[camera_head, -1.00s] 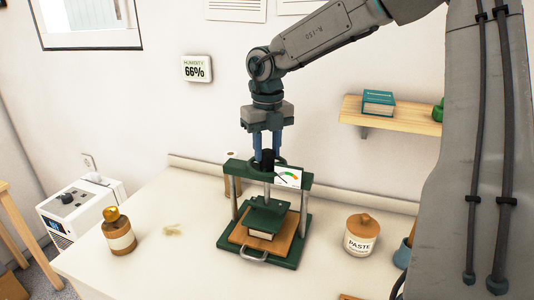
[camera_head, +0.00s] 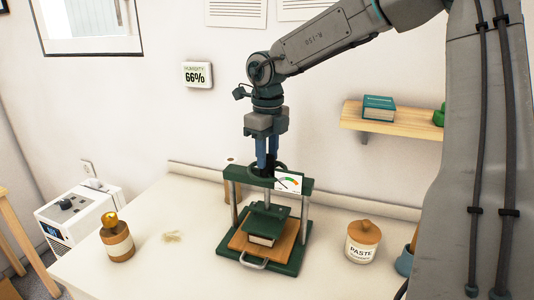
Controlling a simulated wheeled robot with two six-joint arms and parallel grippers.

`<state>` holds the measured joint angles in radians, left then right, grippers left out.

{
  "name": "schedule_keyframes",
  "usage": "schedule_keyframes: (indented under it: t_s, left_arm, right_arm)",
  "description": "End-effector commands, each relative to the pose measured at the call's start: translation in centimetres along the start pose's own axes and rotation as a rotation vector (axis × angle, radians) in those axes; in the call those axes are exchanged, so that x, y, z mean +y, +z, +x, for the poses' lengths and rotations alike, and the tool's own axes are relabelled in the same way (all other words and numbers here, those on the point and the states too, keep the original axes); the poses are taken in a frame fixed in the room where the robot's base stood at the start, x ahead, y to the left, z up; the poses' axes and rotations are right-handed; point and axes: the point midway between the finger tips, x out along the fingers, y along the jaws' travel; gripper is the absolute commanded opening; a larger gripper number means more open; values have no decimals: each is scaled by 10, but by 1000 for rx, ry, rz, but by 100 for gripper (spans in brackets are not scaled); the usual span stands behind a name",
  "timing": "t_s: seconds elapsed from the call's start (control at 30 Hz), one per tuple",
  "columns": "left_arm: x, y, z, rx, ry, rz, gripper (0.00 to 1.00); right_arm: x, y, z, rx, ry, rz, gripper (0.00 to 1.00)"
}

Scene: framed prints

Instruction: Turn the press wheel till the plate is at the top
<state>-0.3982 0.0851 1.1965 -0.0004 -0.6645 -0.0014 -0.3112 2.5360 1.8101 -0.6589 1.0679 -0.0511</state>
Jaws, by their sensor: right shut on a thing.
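The green press (camera_head: 232,172) stands on the worktable, with two metal posts and a gauge on its top beam. Its dark wheel (camera_head: 281,168) sits on top of the beam, partly hidden by my right gripper. My right gripper (camera_head: 267,165) points straight down and is shut on the wheel's middle. The green plate (camera_head: 266,214) hangs between the posts, well below the beam and just above a pale book block (camera_head: 262,240) on a wooden board (camera_head: 284,245). Whether plate and block touch, I cannot tell. My left gripper is out of view.
A paste jar (camera_head: 362,242) stands right of the press, with a blue-grey pot (camera_head: 404,262) beyond it. A brown bottle (camera_head: 117,238) stands at the left. A wooden shelf (camera_head: 390,122) is on the wall. The table between bottle and press is mostly clear.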

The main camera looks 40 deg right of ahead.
Motion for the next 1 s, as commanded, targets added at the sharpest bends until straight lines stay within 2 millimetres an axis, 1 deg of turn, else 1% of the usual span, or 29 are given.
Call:
schedule_keyframes:
  t_s: [0.03, 0.27, 0.3, 0.4, 0.73, 0.83, 0.93, 0.97, 1.0]
  left_arm:
    - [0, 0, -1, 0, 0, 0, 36]
    - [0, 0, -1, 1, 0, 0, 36]
    - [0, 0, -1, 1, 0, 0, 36]
    - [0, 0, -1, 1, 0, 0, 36]
    - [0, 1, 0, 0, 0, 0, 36]
    - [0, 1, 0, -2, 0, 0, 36]
    - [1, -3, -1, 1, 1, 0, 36]
    - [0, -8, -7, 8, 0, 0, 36]
    - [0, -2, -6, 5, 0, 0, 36]
  right_arm:
    - [-1, 1, -3, -4, -3, 0, 9]
    - [-1, 1, -3, -5, -3, 1, 9]
    - [-1, 1, -3, -5, -4, 1, 36]
    - [-1, 1, -2, -4, -3, 1, 54]
    - [-1, 0, -3, -2, -2, 1, 54]
    - [-1, 1, -12, -4, -3, 2, 54]
    - [-1, 1, -28, -6, -4, 1, 54]
    - [0, 0, -32, -5, -2, 2, 54]
    - [0, 0, -34, -2, -1, 1, 54]
